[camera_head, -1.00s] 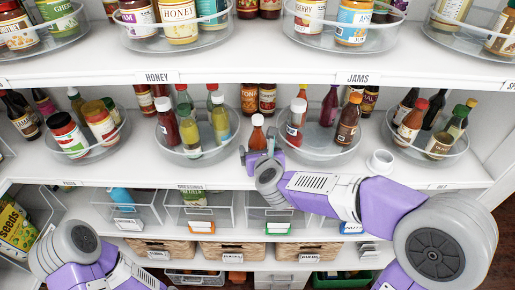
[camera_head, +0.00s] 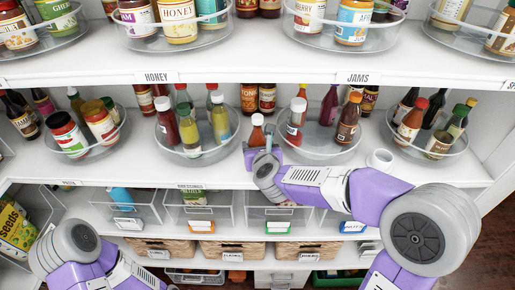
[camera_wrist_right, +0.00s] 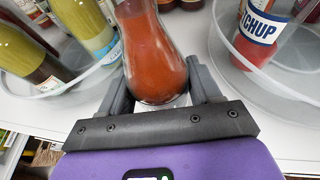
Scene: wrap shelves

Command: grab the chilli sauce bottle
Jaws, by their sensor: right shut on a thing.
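A small bottle of red sauce with a white cap (camera_head: 257,129) stands at the front of the middle shelf, between two round clear trays. In the right wrist view its red body (camera_wrist_right: 150,55) fills the space between the fingers; its label and top are out of that view. My right gripper (camera_head: 258,152) is shut on this bottle, one finger on each side (camera_wrist_right: 158,90). The bottle looks upright; I cannot tell whether it is off the shelf. My left arm shows at the lower left, but its gripper is outside the view.
A clear tray (camera_head: 196,154) with several bottles stands just left of the held bottle. Another tray (camera_head: 322,157), with a ketchup bottle (camera_wrist_right: 259,30), stands just right. A small white cup (camera_head: 381,160) sits farther right. The upper shelf edge (camera_head: 250,75) runs above.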

